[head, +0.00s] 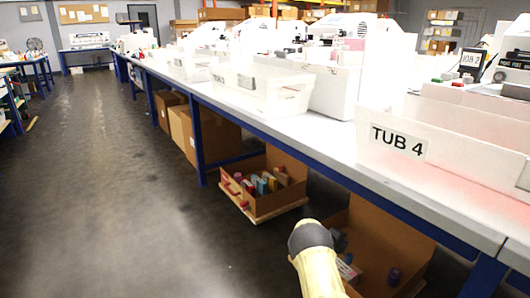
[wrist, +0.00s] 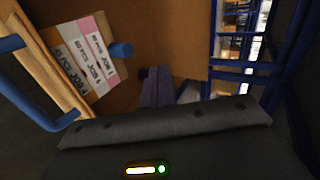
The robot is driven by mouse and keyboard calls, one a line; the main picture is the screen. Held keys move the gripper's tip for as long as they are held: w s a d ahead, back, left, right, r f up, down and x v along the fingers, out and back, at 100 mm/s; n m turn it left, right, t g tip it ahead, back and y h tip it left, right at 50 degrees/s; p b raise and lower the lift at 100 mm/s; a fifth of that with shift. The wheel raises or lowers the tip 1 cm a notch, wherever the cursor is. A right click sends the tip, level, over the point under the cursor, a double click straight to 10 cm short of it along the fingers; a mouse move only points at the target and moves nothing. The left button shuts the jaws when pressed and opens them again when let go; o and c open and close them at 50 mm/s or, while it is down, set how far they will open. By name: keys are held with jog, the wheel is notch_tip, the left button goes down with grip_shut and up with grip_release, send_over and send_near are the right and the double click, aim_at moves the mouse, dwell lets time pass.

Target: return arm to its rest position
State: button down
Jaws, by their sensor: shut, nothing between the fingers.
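My gripper (wrist: 155,88) shows in the wrist view as two dark fingers side by side beyond the dark palm bar, shut and with nothing seen between them. The fingers point toward a brown cardboard surface. In the head view part of my arm (head: 316,262), pale with a dark rounded joint, reaches in at the bottom centre, beside the bench and in front of an open cardboard box. My gripper cannot be made out in the head view.
The long white bench (head: 345,158) on blue legs runs along the right, with a tub marked TUB 4 (head: 450,158). Below it are a cardboard box with bottles (head: 290,199) and another box (head: 402,240). Labelled cards (wrist: 85,55) show in the wrist view. Left floor is clear.

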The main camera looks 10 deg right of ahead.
jog(key=s+a+r+n+t+y+p, duration=0.1)
jog(key=a+r+n+y+p, duration=0.1)
jog(key=a+r+n, duration=0.35)
jog(key=s+a+r+n+t+y+p, duration=0.1)
jog(key=s+a+r+n+y+p, duration=0.15)
jog(key=r, duration=0.65)
jog(key=s+a+r+n+y+p, duration=0.3)
jog(key=s+a+r+n+y, duration=0.1)
jog(key=s+a+r+n, duration=0.4)
jog(key=s+a+r+n+g+y+p, duration=0.15)
jog(key=s+r+n, duration=0.3)
jog(key=s, duration=0.55)
jog(key=s+a+r+n+g+p, duration=0.25)
jog(key=s+n, duration=0.25)
jog(key=s, duration=0.4)
jog(key=s+a+r+n+g+p, duration=0.1)
jog(key=s+a+r+n+p, duration=0.25)
jog(key=s, duration=0.65)
notch_tip(320, 180, up, 38)
jog(key=p, duration=3.6)
jog(key=shift+w+d+n, duration=0.15)
jog(key=shift+w+n, duration=0.15)
jog(key=shift+w+f, duration=0.1)
jog(key=shift+f, duration=0.05)
